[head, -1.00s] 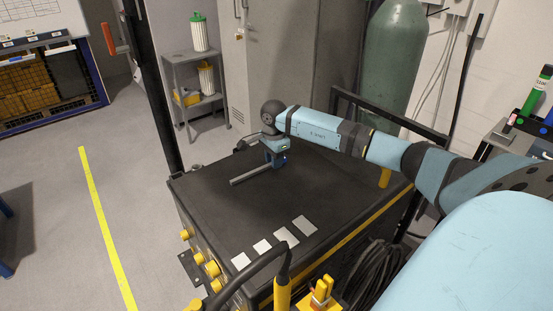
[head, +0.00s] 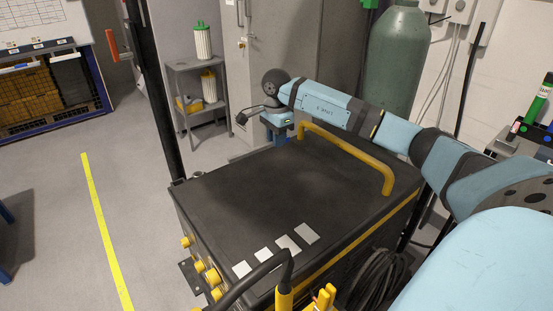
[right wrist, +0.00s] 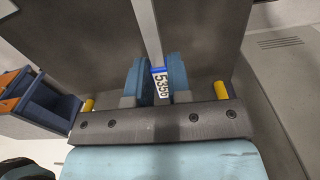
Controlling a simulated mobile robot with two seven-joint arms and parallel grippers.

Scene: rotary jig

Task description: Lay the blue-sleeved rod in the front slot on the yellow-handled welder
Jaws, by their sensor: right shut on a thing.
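The welder (head: 240,215) is a black box with a yellow handle (head: 345,147) standing on its top at the right. My right gripper (head: 282,136) is over the welder's back edge in the head view, beside the handle's far end. In the right wrist view, its blue fingers (right wrist: 157,85) are shut on the rod (right wrist: 146,30), a grey bar with a blue sleeve (right wrist: 158,70) and a white tag reading 5350. I cannot make out the rod in the head view. I cannot pick out the front slot. My left gripper is not in view.
Several light plates (head: 288,244) lie along the welder's front, near yellow knobs (head: 212,275) and a thick black cable (head: 245,282). A grey cabinet (head: 300,60), a small shelf (head: 195,68) and a green gas cylinder (head: 398,60) stand behind. The welder's middle top is clear.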

